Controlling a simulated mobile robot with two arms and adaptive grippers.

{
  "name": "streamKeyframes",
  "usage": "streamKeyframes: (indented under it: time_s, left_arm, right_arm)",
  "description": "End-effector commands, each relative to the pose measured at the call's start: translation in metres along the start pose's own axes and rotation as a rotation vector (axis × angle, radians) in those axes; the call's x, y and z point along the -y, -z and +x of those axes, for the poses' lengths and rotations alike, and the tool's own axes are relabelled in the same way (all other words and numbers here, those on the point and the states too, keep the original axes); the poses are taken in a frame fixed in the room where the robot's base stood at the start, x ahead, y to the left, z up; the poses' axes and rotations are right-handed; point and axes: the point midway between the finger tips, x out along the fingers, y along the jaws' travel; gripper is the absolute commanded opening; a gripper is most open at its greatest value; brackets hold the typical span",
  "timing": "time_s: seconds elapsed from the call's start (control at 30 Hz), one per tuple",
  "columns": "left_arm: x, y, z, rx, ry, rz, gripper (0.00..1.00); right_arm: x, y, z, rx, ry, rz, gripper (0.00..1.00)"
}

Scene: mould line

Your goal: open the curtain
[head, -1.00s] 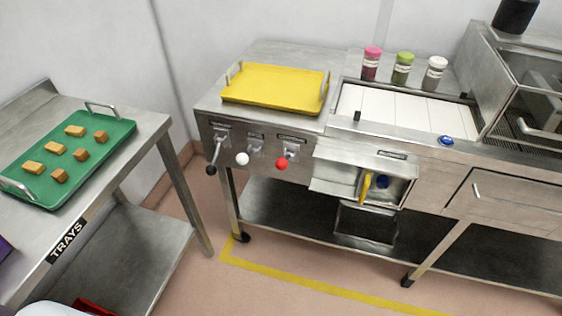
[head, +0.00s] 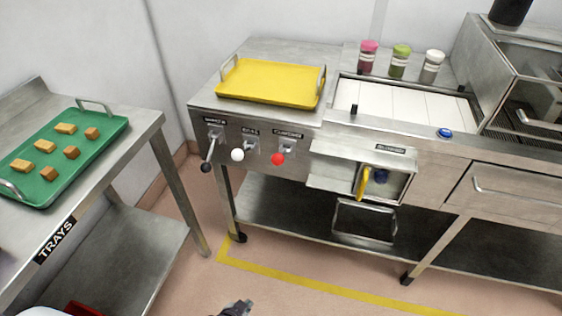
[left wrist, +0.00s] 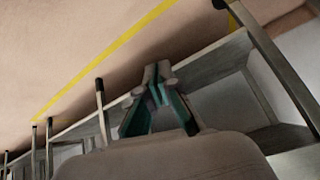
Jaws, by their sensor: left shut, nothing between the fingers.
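Three levers stick out of the steel machine's front panel below the yellow tray. One has a black knob (head: 206,167) and points downward. One has a white knob (head: 237,155) and one a red knob (head: 277,159). Small black labels sit above them; the one above the red knob seems to start with "CU", but I cannot read it surely. I cannot make out a curtain itself. My left gripper (head: 236,309) just enters at the bottom edge of the head view, well below and apart from the levers. In the left wrist view its fingers (left wrist: 153,95) are shut and empty.
A yellow tray (head: 270,82) lies on the machine beside a white slatted belt (head: 405,107). An open box with a yellow lever (head: 364,181) protrudes from the front. A steel table (head: 145,130) at left carries a green tray (head: 110,134) with several brown blocks. Floor between is clear.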

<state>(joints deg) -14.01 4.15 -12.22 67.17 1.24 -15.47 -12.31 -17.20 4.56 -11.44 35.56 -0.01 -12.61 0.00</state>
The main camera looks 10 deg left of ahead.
Motion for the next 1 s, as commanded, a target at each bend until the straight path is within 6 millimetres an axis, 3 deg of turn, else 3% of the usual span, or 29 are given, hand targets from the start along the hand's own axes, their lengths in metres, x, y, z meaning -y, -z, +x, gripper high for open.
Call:
streamKeyframes:
  time_s: [0.03,0.13,0.2,0.3,0.43,0.6,0.7,1.0]
  left_arm:
    - [0.008,0.046,0.0,-0.091,0.017,0.029,0.0]
    - [0.023,0.132,-0.019,-0.257,0.056,0.093,0.0]
    - [0.033,0.19,-0.042,-0.376,0.09,0.139,0.0]
    - [0.045,0.263,-0.086,-0.537,0.145,0.2,0.0]
    - [0.056,0.333,-0.151,-0.717,0.218,0.265,0.0]
    - [0.062,0.381,-0.218,-0.868,0.291,0.319,0.0]
    - [0.064,0.392,-0.239,-0.911,0.315,0.335,0.0]
    - [0.065,0.397,-0.249,-0.929,0.325,0.341,0.0]
  right_arm:
    - [0.0,-0.001,0.008,0.0,0.0,0.0,0.64]
    - [0.0,-0.001,0.015,0.0,0.0,0.0,0.64]
    - [0.001,-0.002,0.02,0.0,0.0,0.0,0.64]
    - [0.001,-0.003,0.027,0.0,0.0,0.0,0.64]
    - [0.001,-0.003,0.035,0.0,0.0,0.0,0.64]
    - [0.001,-0.004,0.04,0.0,0.0,0.0,0.64]
    - [0.001,-0.004,0.042,0.0,0.0,0.0,0.64]
    - [0.001,-0.004,0.041,0.001,0.0,0.0,0.64]
